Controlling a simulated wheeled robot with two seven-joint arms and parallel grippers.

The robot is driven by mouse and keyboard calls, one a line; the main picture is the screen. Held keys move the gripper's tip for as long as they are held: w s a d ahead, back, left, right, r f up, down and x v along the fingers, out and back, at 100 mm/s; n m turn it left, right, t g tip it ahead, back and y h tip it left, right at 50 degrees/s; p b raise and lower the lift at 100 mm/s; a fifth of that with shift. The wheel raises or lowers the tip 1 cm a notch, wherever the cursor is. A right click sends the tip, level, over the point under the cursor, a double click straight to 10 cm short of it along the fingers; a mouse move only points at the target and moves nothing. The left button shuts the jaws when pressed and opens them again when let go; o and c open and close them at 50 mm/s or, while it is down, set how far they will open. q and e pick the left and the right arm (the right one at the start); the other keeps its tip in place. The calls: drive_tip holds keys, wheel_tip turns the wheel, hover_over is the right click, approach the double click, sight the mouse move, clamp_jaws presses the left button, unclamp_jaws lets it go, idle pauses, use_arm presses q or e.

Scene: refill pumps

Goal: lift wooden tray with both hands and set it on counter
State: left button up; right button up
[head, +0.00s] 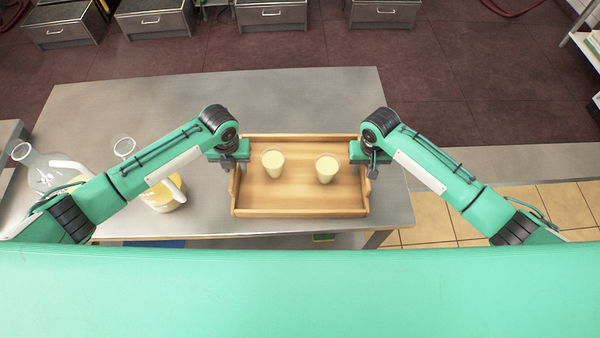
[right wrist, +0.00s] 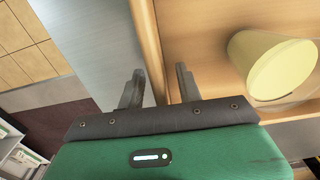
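The wooden tray (head: 300,203) is over the steel counter (head: 300,95) near its front right part and looks level. It carries two pale yellow cups, a left one (head: 273,164) and a right one (head: 326,170), both upright. My left gripper (head: 234,162) is at the tray's left end; its fingertips are too small to read. My right gripper (head: 368,162) is at the right end. In the right wrist view its two fingers (right wrist: 158,85) stand apart on either side of the tray's side wall (right wrist: 148,40), with a gap showing at the inner finger.
A glass flask (head: 45,172) and a jug of yellow liquid (head: 165,195) stand on the counter at the left, partly behind my left arm. The counter behind the tray is clear. Metal drawer units (head: 272,14) stand at the back.

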use_arm(q)
drive_tip(key=shift+f, duration=0.7)
use_arm(e)
drive_tip(key=shift+f, duration=0.7)
use_arm(q)
drive_tip(key=shift+c, duration=0.3)
use_arm(e)
drive_tip(key=shift+c, duration=0.3)
use_arm(q)
clamp_jaws()
use_arm(e)
clamp_jaws()
drive_tip(key=shift+r, duration=0.1)
